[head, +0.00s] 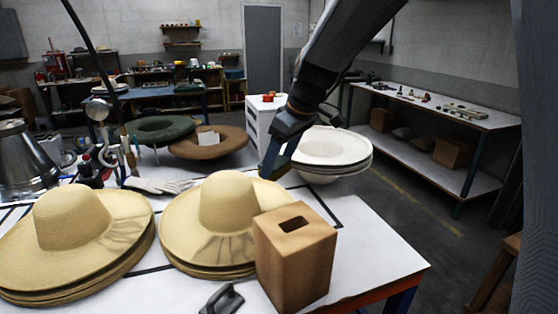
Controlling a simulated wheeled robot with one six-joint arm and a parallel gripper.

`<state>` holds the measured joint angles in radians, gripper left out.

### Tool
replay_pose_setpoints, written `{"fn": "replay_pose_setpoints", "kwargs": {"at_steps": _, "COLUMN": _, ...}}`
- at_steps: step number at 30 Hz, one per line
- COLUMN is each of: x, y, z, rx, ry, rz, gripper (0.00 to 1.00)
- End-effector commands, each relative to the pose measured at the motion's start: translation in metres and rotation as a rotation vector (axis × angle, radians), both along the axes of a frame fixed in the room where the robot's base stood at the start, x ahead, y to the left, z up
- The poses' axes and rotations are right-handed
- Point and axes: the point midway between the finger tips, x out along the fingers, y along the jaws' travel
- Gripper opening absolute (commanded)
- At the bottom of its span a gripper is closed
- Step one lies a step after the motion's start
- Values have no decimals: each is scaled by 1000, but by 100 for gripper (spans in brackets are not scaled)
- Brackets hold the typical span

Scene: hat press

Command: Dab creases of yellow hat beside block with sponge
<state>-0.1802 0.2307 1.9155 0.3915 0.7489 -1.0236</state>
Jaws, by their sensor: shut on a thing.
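The yellow hat (228,205) beside the block tops a stack of straw hats on the white table. Dark creases fan across its front brim. The wooden block (290,262), with a slot in its top, stands in front of its right side and hides part of the brim. My gripper (274,168) is behind the hat's right side, pointing down. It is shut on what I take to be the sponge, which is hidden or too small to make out. I cannot tell whether it touches the hat.
Another yellow hat stack (70,225) stands at left, its brim also creased. White gloves (158,185) lie behind. White hats (330,150), a brown hat (215,145) and a green hat (160,130) are farther back. A dark tool (222,300) lies at the front; the table's right front is clear.

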Motion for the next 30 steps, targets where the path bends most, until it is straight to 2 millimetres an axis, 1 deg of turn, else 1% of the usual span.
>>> {"fn": "replay_pose_setpoints", "kwargs": {"at_steps": 2, "x": 0, "y": 1, "z": -7, "rx": 1, "ry": 5, "rz": 1, "gripper": 47}}
{"fn": "replay_pose_setpoints", "kwargs": {"at_steps": 4, "x": 0, "y": 1, "z": -19, "rx": 5, "ry": 7, "rz": 2, "gripper": 47}}
{"fn": "replay_pose_setpoints", "kwargs": {"at_steps": 9, "x": 0, "y": 1, "z": -56, "rx": 8, "ry": 8, "rz": 1, "gripper": 47}}
{"fn": "replay_pose_setpoints", "kwargs": {"at_steps": 12, "x": 0, "y": -1, "z": -73, "rx": 5, "ry": 5, "rz": -1, "gripper": 47}}
{"fn": "replay_pose_setpoints", "kwargs": {"at_steps": 15, "x": 0, "y": -3, "z": -84, "rx": 2, "ry": 3, "rz": -4, "gripper": 47}}
{"fn": "replay_pose_setpoints", "kwargs": {"at_steps": 23, "x": 0, "y": -3, "z": -98, "rx": 1, "ry": 2, "rz": -3, "gripper": 47}}
{"fn": "replay_pose_setpoints", "kwargs": {"at_steps": 30, "x": 0, "y": -4, "z": -121, "rx": 1, "ry": 2, "rz": -3, "gripper": 47}}
